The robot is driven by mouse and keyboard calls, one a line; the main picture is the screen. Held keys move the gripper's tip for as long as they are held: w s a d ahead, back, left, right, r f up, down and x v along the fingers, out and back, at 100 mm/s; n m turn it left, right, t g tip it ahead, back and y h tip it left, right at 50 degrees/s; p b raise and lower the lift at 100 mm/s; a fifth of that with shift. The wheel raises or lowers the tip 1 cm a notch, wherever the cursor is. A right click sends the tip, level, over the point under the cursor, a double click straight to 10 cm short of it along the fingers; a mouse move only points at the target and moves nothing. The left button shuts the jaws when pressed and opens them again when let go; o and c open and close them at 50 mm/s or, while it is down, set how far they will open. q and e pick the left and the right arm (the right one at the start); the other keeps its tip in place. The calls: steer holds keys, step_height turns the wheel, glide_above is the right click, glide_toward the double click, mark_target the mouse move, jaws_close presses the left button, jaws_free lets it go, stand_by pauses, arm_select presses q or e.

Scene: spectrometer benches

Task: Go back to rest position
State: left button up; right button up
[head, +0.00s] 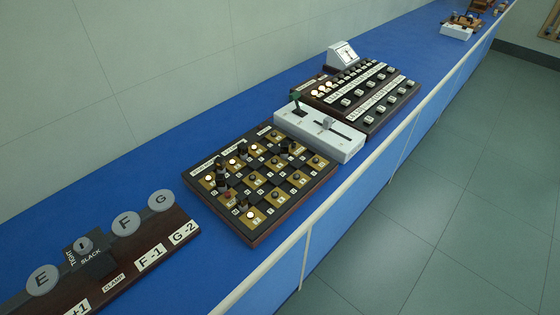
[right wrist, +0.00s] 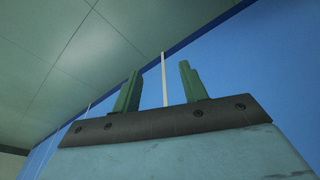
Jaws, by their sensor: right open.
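My right gripper (right wrist: 158,90) shows in the right wrist view with its two green fingers spread apart. Nothing is between the fingers. Behind them are the blue bench side with a pale vertical strip and the green tiled floor. Neither gripper shows in the head view, and my left gripper is in no view.
A long blue bench (head: 130,190) runs along the wall. On it stand a lettered dark board (head: 135,268), a checkered board with knobs (head: 285,212), a grey slider box (head: 345,148) and a switch panel (head: 398,108). The tiled floor (head: 460,200) at right is clear.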

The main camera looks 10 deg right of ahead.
steer(key=s+d+f+g, duration=0.1)
steer(key=s+d+f, duration=0.1)
steer(key=s+f, duration=1.1)
steer(key=shift+s+d+f, duration=0.3)
steer(key=shift+s, duration=0.65)
